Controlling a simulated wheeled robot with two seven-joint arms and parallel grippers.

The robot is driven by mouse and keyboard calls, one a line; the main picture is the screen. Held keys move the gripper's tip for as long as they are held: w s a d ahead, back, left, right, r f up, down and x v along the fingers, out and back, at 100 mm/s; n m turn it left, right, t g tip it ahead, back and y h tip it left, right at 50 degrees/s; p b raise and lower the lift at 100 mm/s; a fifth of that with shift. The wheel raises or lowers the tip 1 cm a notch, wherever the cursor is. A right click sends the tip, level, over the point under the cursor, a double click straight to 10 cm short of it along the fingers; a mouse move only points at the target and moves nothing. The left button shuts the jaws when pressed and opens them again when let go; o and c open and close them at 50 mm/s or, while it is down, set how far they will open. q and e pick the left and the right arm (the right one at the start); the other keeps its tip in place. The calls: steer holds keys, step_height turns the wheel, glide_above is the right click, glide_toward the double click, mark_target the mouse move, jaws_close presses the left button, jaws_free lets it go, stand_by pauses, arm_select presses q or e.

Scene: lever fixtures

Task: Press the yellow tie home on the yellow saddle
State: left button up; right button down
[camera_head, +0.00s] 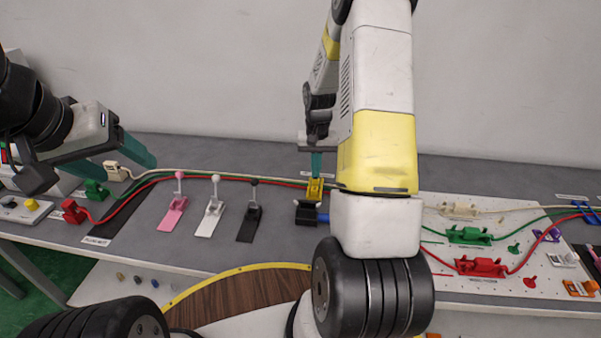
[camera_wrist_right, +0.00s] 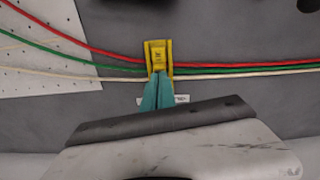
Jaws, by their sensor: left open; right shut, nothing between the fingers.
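The yellow saddle (camera_head: 315,191) stands on the grey bench just left of my right forearm, and the red, green and white cables run through it. In the right wrist view the yellow saddle (camera_wrist_right: 158,53) shows from above with the cables crossing it. I cannot clearly tell the yellow tie apart from the saddle. My right gripper (camera_head: 316,175) is shut and empty, its teal fingertips pointing down at the saddle's edge; they also show in the right wrist view (camera_wrist_right: 158,82). Whether they touch is unclear. My left gripper (camera_head: 131,156) is open over the left of the bench, away from the saddle.
Pink (camera_head: 175,205), white (camera_head: 212,207) and black (camera_head: 250,215) levers stand left of the saddle. A black block (camera_head: 306,214) is in front of it. A white pegboard (camera_head: 480,292) with green (camera_head: 469,235) and red (camera_head: 480,267) holders lies at right. My right arm hides part of the bench.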

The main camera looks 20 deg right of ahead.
steer(key=shift+f, duration=0.2)
steer(key=s+a+r+n+t, duration=0.1)
steer(key=s+a+r, duration=0.1)
steer(key=r, duration=0.8)
steer(key=s+a+r+t, duration=0.1)
steer(key=s+a+r, duration=0.15)
steer(key=r, duration=0.75)
steer(key=s+a+r+n+t+y, duration=0.1)
steer(key=s+a+r, duration=0.3)
steer(key=s, duration=0.5)
steer(key=s+a+r+n+t+y, duration=0.1)
steer(key=s+a+r+n+t, duration=0.1)
steer(key=s, duration=0.8)
step_height(320, 180, up, 3)
steer(key=a+t, duration=0.1)
steer(key=a, duration=0.1)
steer(key=shift+s+a, duration=0.2)
steer(key=shift+a, duration=0.15)
